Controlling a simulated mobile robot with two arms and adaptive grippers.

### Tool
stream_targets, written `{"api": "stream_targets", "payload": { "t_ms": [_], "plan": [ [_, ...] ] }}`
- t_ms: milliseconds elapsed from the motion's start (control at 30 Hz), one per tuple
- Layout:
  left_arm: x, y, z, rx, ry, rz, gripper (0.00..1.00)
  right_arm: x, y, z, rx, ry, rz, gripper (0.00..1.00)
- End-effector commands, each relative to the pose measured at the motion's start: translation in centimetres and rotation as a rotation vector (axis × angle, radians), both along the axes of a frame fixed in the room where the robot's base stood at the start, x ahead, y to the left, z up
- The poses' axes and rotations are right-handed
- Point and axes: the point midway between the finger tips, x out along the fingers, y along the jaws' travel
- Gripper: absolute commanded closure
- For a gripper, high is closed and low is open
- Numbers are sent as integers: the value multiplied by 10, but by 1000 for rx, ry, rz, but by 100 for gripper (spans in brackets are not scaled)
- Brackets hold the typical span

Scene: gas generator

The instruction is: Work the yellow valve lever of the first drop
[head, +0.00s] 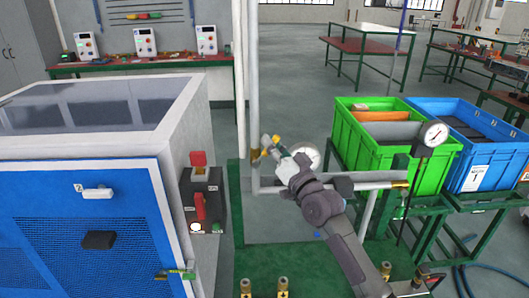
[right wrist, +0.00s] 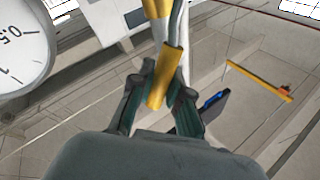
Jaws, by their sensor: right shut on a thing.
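The yellow valve lever (right wrist: 172,62) lies between the two dark fingers of my right gripper (right wrist: 159,98) in the right wrist view. The fingers are closed on its lower part. In the head view my right gripper (head: 271,150) reaches up to the brass valve (head: 255,155) on the vertical grey pipe (head: 253,85). Only a small yellow piece of the lever shows there, and the gripper hides much of the rest. My left gripper is in neither view.
A pressure gauge (head: 308,155) is close behind my right gripper. A second gauge (head: 434,134) stands farther right, by green (head: 375,145) and blue (head: 480,145) crates. A blue-fronted generator cabinet (head: 90,220) with a red-switched control box (head: 203,200) is at left.

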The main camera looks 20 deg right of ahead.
Motion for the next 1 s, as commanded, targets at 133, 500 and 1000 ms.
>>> {"api": "stream_targets", "payload": {
  "t_ms": [133, 500, 1000],
  "plan": [
    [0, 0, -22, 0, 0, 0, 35, -2, -9, -13, 139, -39, -2, 100],
    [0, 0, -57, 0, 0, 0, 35, -7, -26, -34, 479, -136, 0, 100],
    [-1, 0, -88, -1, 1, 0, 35, -10, -34, -61, 855, -243, -1, 100]
  ]
}}
